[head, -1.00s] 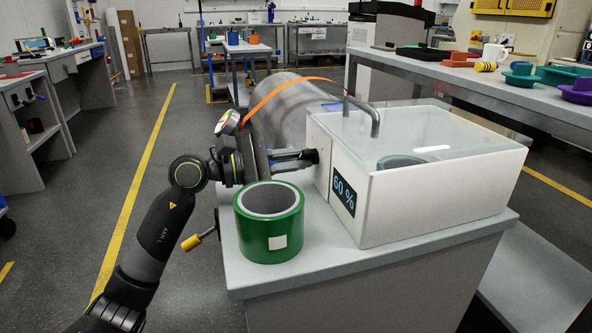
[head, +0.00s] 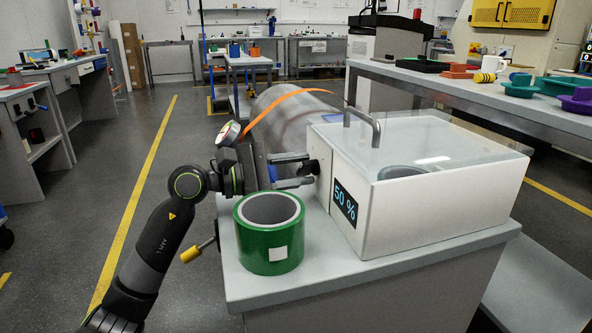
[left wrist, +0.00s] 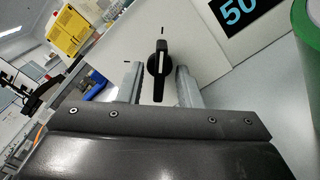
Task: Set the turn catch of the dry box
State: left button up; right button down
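The white dry box (head: 440,208) stands on the grey bench, with a clear lid and a display (head: 344,203) reading 50 %. Its turn catch (left wrist: 159,66) is a black knob with a white line on the side wall. In the left wrist view the line points toward the upper of two dark wall marks; the other mark is to the left. My left gripper (head: 313,169) is at that wall. Its fingertips (left wrist: 159,72) are apart, one on each side of the catch, with visible gaps. In the head view the catch is partly hidden by the fingers. My right gripper is out of view.
A green tape roll (head: 270,245) stands on the bench just in front of my left gripper. A bent metal handle (head: 364,122) rises above the lid. A shelf with coloured trays (head: 530,86) is behind right.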

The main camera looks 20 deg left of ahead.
pick_arm(q)
jog(key=p+v, duration=0.1)
jog(key=v, duration=1.6)
jog(key=shift+s+a, duration=0.15)
jog(key=shift+a, duration=0.05)
dwell(0.7)
